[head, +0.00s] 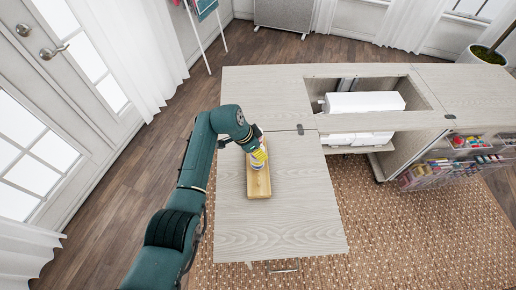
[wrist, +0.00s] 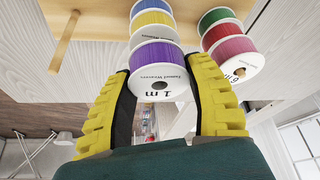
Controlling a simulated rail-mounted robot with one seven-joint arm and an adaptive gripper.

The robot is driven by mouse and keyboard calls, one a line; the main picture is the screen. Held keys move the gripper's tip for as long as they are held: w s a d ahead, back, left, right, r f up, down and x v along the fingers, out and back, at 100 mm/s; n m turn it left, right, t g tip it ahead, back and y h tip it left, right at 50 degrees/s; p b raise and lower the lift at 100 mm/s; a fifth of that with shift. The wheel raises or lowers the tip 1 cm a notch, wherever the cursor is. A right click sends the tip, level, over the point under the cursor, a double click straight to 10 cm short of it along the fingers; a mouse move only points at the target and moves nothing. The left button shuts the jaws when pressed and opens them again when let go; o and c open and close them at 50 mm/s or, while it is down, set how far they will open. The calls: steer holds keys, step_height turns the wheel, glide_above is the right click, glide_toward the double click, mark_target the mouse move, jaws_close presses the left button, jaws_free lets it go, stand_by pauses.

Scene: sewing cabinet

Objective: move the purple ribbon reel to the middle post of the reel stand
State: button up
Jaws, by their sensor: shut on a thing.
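The purple ribbon reel (wrist: 157,67) is between the two yellow fingers of my gripper (wrist: 166,84) in the wrist view, and the fingers are shut on it. Its white face points towards my gripper. It lines up with a yellow reel (wrist: 154,24) and a blue reel behind it; I cannot tell whether it touches the yellow one. The wooden reel stand (head: 259,187) lies on the cabinet's lowered leaf in the head view. One bare post (wrist: 65,40) shows at the left in the wrist view. In the head view my gripper (head: 258,152) is over the stand and hides most reels.
Another reel stack, with a pink reel (wrist: 236,55) outermost and red and green ones behind, stands close on the right in the wrist view. The pale leaf (head: 300,220) is clear around the stand. A white sewing machine (head: 362,102) sits in the cabinet opening.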

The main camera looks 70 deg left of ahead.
steer(key=shift+f, duration=0.3)
steer(key=o, duration=1)
steer(key=shift+o, duration=0.2)
steer(key=v, duration=1.2)
steer(key=shift+w+r, duration=0.1)
